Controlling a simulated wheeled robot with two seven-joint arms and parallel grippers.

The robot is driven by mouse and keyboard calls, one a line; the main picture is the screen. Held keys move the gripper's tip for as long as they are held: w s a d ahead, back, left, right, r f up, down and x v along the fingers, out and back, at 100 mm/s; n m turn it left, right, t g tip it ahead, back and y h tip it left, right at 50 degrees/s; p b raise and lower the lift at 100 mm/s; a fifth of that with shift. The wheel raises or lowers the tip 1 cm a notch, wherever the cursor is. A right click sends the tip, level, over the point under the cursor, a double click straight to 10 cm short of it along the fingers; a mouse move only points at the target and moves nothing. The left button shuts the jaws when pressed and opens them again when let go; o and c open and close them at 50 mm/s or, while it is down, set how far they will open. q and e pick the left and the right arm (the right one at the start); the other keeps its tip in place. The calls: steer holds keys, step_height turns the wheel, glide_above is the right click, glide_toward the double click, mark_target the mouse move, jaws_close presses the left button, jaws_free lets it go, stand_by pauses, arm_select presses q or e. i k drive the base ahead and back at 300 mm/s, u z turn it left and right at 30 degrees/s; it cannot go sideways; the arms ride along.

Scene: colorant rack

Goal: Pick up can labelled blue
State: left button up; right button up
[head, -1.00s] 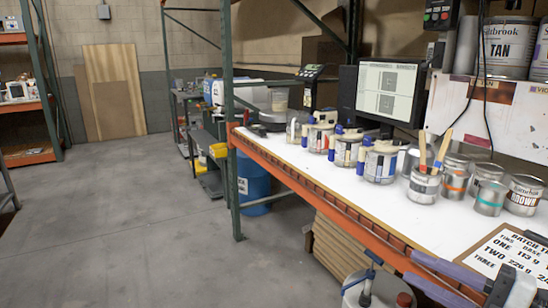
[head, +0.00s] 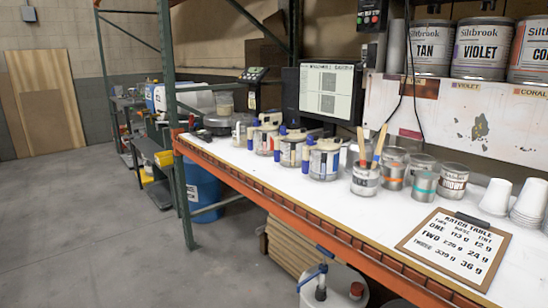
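No can with a readable "blue" label shows in the head view. A row of pale cans with blue handles or caps stands on the white bench. The nearest (head: 325,160) has a blue patch on its label. Neither of my grippers is in view.
A can holding wooden sticks (head: 365,181), a clipboard (head: 455,246) and white cups (head: 528,203) are on the bench (head: 330,210). A monitor (head: 325,95) stands behind. Tan, violet and coral cans sit on the shelf above. Open floor (head: 90,220) lies left.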

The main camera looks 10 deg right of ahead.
mark_target(324, 155)
steer(key=z, duration=1.85)
steer(key=i, duration=1)
steer(key=u, duration=1.15)
